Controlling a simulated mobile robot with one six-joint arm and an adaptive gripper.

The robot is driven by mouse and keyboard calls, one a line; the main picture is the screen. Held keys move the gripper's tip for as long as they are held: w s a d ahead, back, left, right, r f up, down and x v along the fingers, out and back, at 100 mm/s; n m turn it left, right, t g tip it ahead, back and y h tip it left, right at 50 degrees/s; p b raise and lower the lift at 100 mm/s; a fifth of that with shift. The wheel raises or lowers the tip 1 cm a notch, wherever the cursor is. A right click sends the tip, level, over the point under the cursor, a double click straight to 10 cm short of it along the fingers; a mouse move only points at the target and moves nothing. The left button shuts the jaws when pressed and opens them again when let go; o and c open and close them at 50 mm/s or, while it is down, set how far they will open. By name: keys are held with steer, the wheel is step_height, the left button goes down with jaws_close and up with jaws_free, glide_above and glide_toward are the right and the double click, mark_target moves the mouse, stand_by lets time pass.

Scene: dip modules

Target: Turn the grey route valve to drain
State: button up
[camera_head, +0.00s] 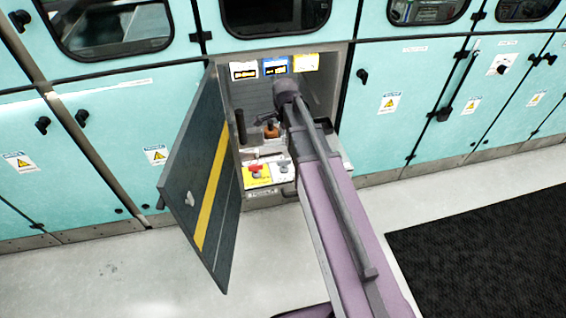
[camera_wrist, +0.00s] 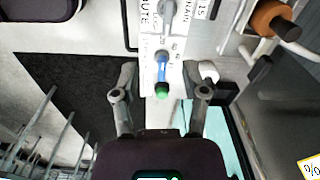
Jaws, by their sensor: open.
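The grey route valve (camera_wrist: 168,12) shows at the top of the wrist view, partly cut off by the frame edge. Its white label plate carries the words ROUTE, on its left, and DRAIN, on its right. I cannot tell which mark its lever points at. My gripper (camera_wrist: 161,78) is open, its two fingers apart. Between them in the picture is a blue lever with a green tip (camera_wrist: 162,92), just below the grey valve. I cannot tell whether the fingers are level with it. In the head view my arm hides most of the gripper.
The cabinet's dark door (camera_head: 200,185) with a yellow stripe stands open on the left. An orange-brown part (camera_wrist: 275,18) shows at the upper right of the wrist view. A red handle (camera_head: 256,169) sits on a yellow label inside the cabinet. A dark mat (camera_head: 480,245) lies on the floor.

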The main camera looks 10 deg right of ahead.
mark_target(284, 160)
steer(key=shift+w+f+m, duration=0.15)
steer(key=shift+w+m, duration=0.55)
steer(key=shift+m, duration=0.1)
steer(key=shift+f, duration=0.1)
step_height(284, 160, down, 14)
steer(key=b, duration=1.4)
steer(key=shift+r, duration=0.25)
jaws_close()
steer(key=shift+a, duration=0.2)
steer(key=shift+d, duration=0.1)
